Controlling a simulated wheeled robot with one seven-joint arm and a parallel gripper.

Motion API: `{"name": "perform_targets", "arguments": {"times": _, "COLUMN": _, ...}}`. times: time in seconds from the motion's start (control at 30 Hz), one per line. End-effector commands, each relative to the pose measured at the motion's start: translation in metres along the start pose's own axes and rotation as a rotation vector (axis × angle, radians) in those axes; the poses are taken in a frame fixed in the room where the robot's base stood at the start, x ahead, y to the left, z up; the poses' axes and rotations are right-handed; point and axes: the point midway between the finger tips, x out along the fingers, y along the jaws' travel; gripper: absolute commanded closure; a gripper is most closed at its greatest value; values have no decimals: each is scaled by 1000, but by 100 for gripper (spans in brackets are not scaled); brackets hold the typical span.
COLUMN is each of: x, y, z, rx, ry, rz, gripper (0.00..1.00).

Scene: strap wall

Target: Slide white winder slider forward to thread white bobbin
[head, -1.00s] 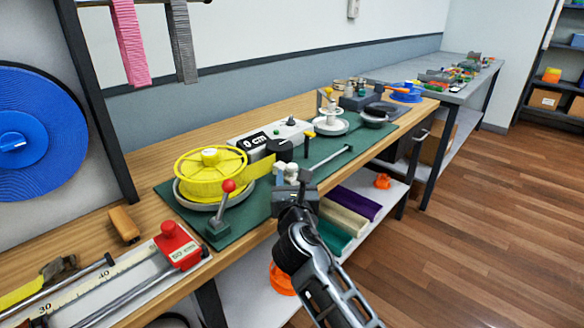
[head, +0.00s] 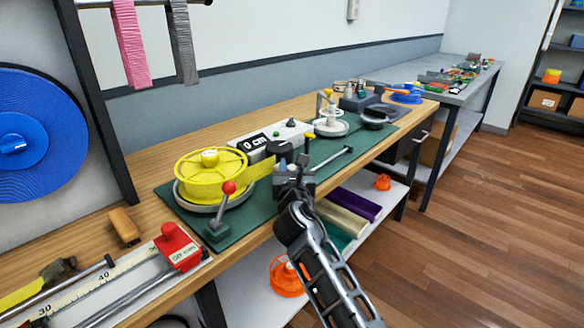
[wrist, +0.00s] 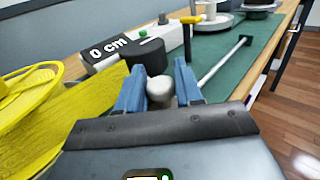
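A white rounded knob, which looks like the winder slider's handle (wrist: 159,89), sits between the two blue fingers of my gripper (wrist: 160,85) in the wrist view. The fingers stand apart, one at each side of the knob. I cannot tell whether they press on it. In the head view my gripper (head: 287,168) is over the front part of the green mat and hides most of the slider. A thin metal rail (head: 334,157) runs from there to the right and back. The white bobbin (head: 330,127) stands upright on its base beyond the rail; its lower part shows in the wrist view.
A yellow reel (head: 209,175) and a red-knobbed lever (head: 221,207) are left of my gripper on the green mat (head: 240,216). A grey counter box (head: 272,140) reading "0 cm" stands behind. A red-topped measuring jig (head: 176,247) is at the near left.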

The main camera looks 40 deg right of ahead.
Motion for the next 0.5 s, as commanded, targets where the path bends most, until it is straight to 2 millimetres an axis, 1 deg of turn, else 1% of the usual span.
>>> {"name": "perform_targets", "arguments": {"times": 0.03, "x": 0, "y": 0, "z": 0, "rx": 0, "ry": 0, "rz": 0, "gripper": 73}}
{"name": "perform_targets", "arguments": {"times": 0.3, "x": 0, "y": 0, "z": 0, "rx": 1, "ry": 0, "rz": 0, "gripper": 99}}
{"name": "perform_targets", "arguments": {"times": 0.5, "x": 0, "y": 0, "z": 0, "rx": 1, "ry": 0, "rz": 0, "gripper": 100}}
